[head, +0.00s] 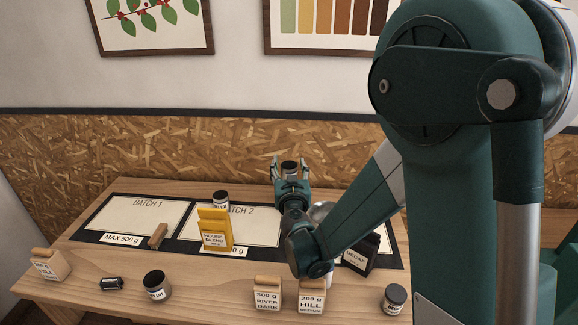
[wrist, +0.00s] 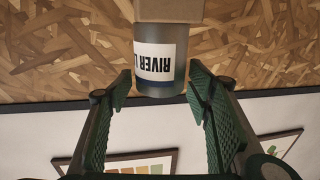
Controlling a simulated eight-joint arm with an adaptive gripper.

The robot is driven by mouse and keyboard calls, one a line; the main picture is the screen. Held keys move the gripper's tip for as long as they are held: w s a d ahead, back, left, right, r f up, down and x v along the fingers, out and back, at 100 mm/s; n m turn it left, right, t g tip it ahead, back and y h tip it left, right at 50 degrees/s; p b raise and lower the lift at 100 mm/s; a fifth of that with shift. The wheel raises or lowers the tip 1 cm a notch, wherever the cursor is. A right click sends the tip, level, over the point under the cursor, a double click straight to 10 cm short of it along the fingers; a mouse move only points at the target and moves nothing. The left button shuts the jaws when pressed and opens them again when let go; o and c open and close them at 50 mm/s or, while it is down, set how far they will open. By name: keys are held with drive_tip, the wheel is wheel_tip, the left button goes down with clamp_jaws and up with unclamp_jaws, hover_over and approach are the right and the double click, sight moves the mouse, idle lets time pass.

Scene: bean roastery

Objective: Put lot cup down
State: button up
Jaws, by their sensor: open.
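A small lot cup (wrist: 158,72) with a white label reading "RIVER L" shows upside down in the wrist view, its end between the fingertips. In the head view its dark top (head: 289,167) shows between the fingers, at the back of the table. My gripper (head: 289,172) is open, with one finger on each side of the cup; in the wrist view both fingers (wrist: 158,88) stand apart with a gap to it. A tan block-like thing (wrist: 182,10) adjoins the cup in the wrist view; how it supports the cup I cannot tell.
Mats for Batch 1 (head: 135,216) and Batch 2 (head: 262,225) lie on the table (head: 200,275). A yellow House Blend bag (head: 214,230), a small jar (head: 220,198) and a black Decaf bag (head: 360,252) stand there. Jars (head: 157,285) and wooden blocks (head: 267,293) line the front.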

drive_tip(key=s+d+p, duration=0.1)
drive_tip(key=s, duration=1)
drive_tip(key=shift+s+d, duration=0.35)
drive_tip(key=shift+d, duration=0.05)
idle(0.3)
drive_tip(key=s+d+r+m+g+h, duration=0.1)
drive_tip(key=s+d+r+g+h, duration=0.15)
drive_tip(key=d, duration=0.55)
drive_tip(key=s+d+r+m+g+h, duration=0.1)
drive_tip(key=s+d, duration=0.2)
drive_tip(key=d, duration=0.6)
drive_tip(key=s+d+r+m+g+h, duration=0.1)
drive_tip(key=s+d+g+h, duration=0.15)
drive_tip(key=d, duration=0.55)
drive_tip(key=s+d+f+g+y, duration=0.1)
drive_tip(key=s+g, duration=0.1)
drive_tip(key=s, duration=1)
drive_tip(key=s+d+f+n+g+y, duration=0.1)
drive_tip(key=s+d+g+y, duration=0.1)
drive_tip(key=s, duration=1)
drive_tip(key=shift+s+f+g, duration=0.2)
drive_tip(key=shift+s+g, duration=0.2)
